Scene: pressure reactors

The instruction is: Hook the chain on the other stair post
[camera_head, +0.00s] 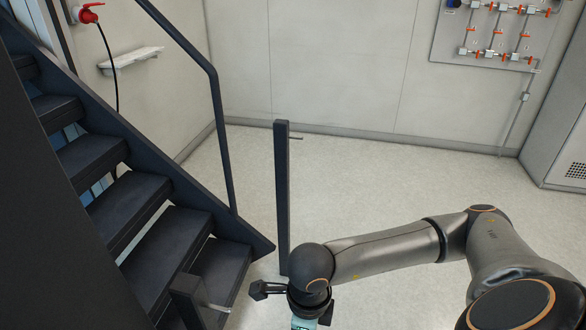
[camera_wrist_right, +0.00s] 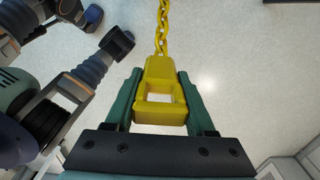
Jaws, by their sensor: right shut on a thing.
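The far stair post (camera_head: 282,200) is a dark upright bar with a thin peg near its top, pointing right. A nearer stair post (camera_head: 188,300) stands at the foot of the stairs, with a light peg (camera_head: 217,308) on its right side. My right gripper (camera_wrist_right: 160,88) is shut on the yellow end piece of the chain (camera_wrist_right: 163,30), between its green fingers. The chain runs up out of the right wrist view. In the head view my right wrist is in front of and right of the far post's base; its fingers and the chain are hidden or cut off there. My left gripper does not show.
Dark stairs (camera_head: 110,205) with a handrail (camera_head: 222,130) fill the left. A valve panel (camera_head: 495,35) hangs on the back wall, and a grey cabinet (camera_head: 560,140) stands at the right. The floor behind and right of the far post is clear.

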